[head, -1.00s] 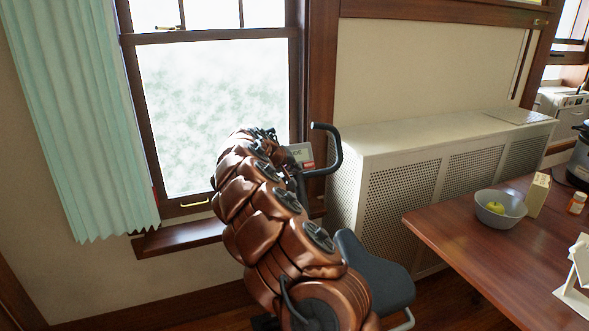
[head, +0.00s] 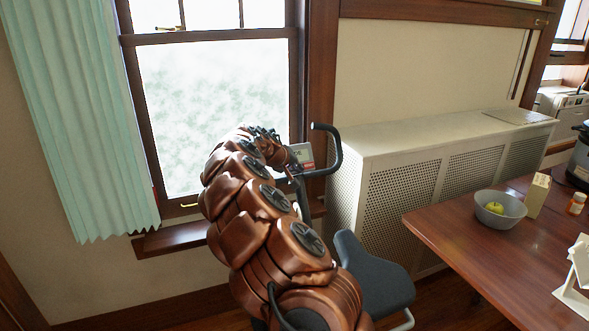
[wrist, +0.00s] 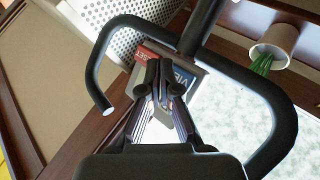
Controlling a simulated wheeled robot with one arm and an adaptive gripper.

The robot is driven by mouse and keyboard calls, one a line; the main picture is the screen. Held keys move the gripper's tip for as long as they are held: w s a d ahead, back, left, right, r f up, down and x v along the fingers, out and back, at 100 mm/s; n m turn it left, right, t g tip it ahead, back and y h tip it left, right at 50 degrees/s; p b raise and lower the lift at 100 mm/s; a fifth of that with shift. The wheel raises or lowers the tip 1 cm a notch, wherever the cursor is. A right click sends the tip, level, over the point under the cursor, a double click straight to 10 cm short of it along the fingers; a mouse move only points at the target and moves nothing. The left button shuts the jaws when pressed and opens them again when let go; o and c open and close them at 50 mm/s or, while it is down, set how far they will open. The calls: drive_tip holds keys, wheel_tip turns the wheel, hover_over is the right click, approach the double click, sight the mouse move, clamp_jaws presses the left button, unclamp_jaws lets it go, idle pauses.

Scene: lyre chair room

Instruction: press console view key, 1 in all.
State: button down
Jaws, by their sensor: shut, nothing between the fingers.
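The exercise bike's console (head: 303,154) stands in front of the window, partly behind my arm. In the wrist view the console (wrist: 203,79) appears turned over, with a red key (wrist: 146,56) marked RESET and a grey-blue key (wrist: 184,76) whose visible letters read VIEW. My gripper (wrist: 160,68) is shut and empty. Its fingertips overlap the console face between the red key and the VIEW key, covering part of both. I cannot tell whether the tips touch a key.
The black handlebar (wrist: 279,105) curves around both sides of my gripper. The bike seat (head: 372,280) is below. A white radiator cover (head: 400,160) stands behind, and a wooden table (head: 470,245) with a bowl (head: 510,212) is at right. A potted plant (wrist: 277,38) shows in the wrist view.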

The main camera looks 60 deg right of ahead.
drive_tip(key=shift+s+a+r+p, duration=0.15)
drive_tip(key=shift+s+a+r, duration=0.45)
drive_tip(key=shift+s, duration=0.2)
drive_tip(key=shift+s+a+r+p, duration=0.15)
drive_tip(key=shift+s+a+r, duration=0.4)
drive_tip(key=shift+s, duration=0.25)
drive_tip(key=s+a+r+y+p, duration=0.2)
drive_tip(key=a, duration=0.8)
drive_tip(key=s+a+r+y+p, duration=0.1)
drive_tip(key=s+a+r, duration=0.15)
drive_tip(key=a, duration=0.65)
drive_tip(key=s+a+r+y+p, duration=0.2)
drive_tip(key=s+a, duration=0.1)
drive_tip(key=a, duration=0.7)
drive_tip(key=s+a+f+n+y+p, duration=0.1)
drive_tip(key=s+a+n+y, duration=0.1)
drive_tip(key=s+a, duration=0.3)
drive_tip(key=s+a+f+n+g+y+p, duration=0.1)
drive_tip(key=s+a, duration=0.5)
drive_tip(key=a, duration=0.6)
drive_tip(key=s+a+f+n+g+y+p, duration=0.1)
drive_tip(key=s+a+n, duration=0.3)
drive_tip(key=a, duration=0.5)
drive_tip(key=shift+s+a+f+y+p, duration=0.15)
drive_tip(key=shift+s+f+y+p, duration=0.25)
drive_tip(key=shift+s+f+y, duration=0.6)
drive_tip(key=shift+s+r, duration=0.2)
